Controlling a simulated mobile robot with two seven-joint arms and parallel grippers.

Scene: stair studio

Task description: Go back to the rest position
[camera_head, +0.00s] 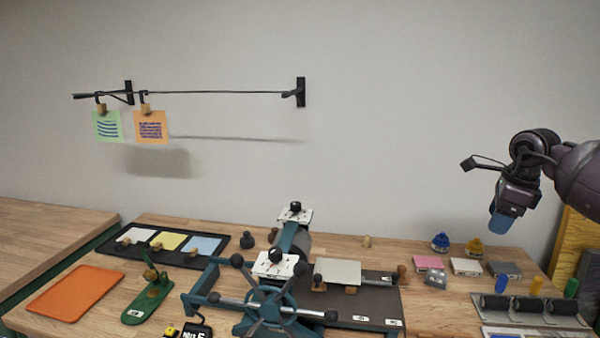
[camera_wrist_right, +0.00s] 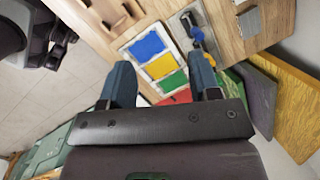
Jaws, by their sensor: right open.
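My right gripper (camera_head: 498,222) hangs in the air at the right of the head view, above the right end of the wooden table (camera_head: 395,265), with its blue fingers pointing down. In the right wrist view my right gripper (camera_wrist_right: 160,62) shows its two fingers apart, with nothing between them. It is clear of the things on the table. My left gripper is in neither view.
A blue-green press with a spoked wheel (camera_head: 268,308) stands mid-table. Rollers (camera_head: 528,308) lie below my right arm. Two cards hang from a wall line (camera_head: 220,92). Boards (camera_head: 578,235) lean at right.

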